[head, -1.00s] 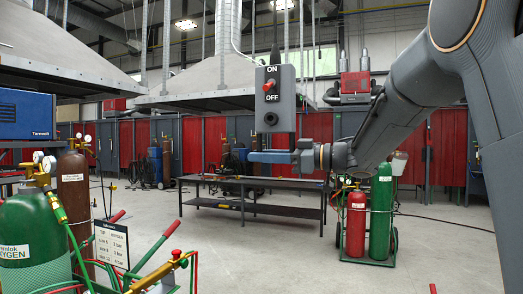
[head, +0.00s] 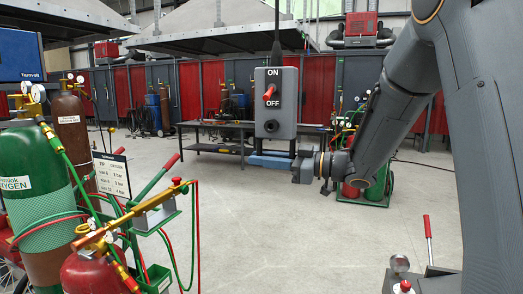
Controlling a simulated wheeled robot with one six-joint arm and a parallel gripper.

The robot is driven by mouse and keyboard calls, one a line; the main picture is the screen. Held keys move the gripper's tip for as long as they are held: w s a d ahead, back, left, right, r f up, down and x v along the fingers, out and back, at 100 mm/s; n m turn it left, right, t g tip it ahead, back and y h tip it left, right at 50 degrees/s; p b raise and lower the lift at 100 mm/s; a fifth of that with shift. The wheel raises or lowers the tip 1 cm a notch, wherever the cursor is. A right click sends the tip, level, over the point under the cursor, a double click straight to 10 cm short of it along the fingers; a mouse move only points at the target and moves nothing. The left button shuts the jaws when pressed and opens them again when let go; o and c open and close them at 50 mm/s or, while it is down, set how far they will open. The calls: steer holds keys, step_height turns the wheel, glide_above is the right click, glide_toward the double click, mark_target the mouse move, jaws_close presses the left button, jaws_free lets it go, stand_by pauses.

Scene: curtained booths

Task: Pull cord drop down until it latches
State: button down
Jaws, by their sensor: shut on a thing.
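The cord drop is a grey switch box (head: 276,118) with ON and OFF labels and a red toggle (head: 269,92). It hangs upright from a dark cord (head: 277,35) in the middle of the head view. My gripper (head: 270,160) reaches in from the right, with its blue finger level at the bottom of the box. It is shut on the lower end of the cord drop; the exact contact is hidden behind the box. I cannot tell whether any latch is engaged.
A green oxygen cylinder (head: 38,185) and a red cylinder (head: 90,275) on carts with hoses stand at the left. A low dark table (head: 215,148) is behind the box. A cart with bottles (head: 378,190) stands behind my arm. The middle floor is clear.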

steer(key=shift+s+f, duration=0.1)
steer(key=shift+f, duration=0.1)
steer(key=c, duration=1.8)
jaws_free()
steer(key=shift+o, duration=0.2)
steer(key=shift+d, duration=0.1)
steer(key=shift+s+d, duration=0.1)
steer(key=shift+d, duration=0.2)
steer(key=b+v, duration=0.1)
steer(key=v, duration=0.6)
steer(key=shift+b, duration=0.3)
